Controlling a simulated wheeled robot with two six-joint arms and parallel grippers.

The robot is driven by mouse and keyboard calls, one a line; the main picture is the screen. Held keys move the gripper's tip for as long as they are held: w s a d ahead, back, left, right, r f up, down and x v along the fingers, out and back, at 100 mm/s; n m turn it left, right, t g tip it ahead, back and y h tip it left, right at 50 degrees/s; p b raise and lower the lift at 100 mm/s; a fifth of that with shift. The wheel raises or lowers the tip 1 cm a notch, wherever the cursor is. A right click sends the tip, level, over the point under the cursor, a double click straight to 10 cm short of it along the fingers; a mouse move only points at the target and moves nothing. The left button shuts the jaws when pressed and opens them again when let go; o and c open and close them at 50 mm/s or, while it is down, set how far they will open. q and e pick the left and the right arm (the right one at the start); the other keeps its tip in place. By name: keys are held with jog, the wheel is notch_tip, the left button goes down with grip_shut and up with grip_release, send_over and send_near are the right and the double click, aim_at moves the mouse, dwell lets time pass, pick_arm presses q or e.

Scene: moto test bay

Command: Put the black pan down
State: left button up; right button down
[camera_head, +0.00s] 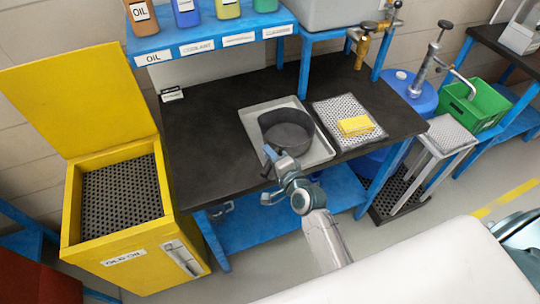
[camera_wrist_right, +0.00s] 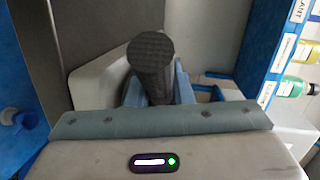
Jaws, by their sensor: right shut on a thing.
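The black pan (camera_head: 287,132) is a round, dark pan over a pale square tray (camera_head: 317,157) on the dark bench top. I cannot tell whether its base touches the tray. My right gripper (camera_head: 270,155) is at the pan's near left side, its arm reaching up from below. In the right wrist view the blue fingers (camera_wrist_right: 158,92) are closed around a dark ribbed cylinder (camera_wrist_right: 152,52), which looks like the pan's handle seen end-on. The gripper hides part of the handle in the head view. My left gripper is not in view.
Right of the tray, a yellow sponge (camera_head: 356,126) lies on a perforated mat (camera_head: 336,108). The bench top (camera_head: 205,130) is bare at left. A yellow old-oil bin (camera_head: 120,252) stands open at left. A blue shelf (camera_head: 175,43) with bottles is above the back.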

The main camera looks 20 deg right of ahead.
jog(key=shift+s+f, duration=0.1)
jog(key=shift+f, duration=0.05)
jog(key=c, duration=1.4)
grip_release()
jog(key=shift+o, duration=0.6)
jog(key=shift+s, duration=0.15)
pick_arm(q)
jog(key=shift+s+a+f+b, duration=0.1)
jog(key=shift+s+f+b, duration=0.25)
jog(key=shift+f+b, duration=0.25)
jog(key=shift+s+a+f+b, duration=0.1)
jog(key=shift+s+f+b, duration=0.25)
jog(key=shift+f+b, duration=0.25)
pick_arm(e)
jog(key=v, duration=1.1)
jog(key=shift+s+r, duration=0.3)
jog(key=shift+r, duration=0.05)
jog(key=shift+d, duration=0.1)
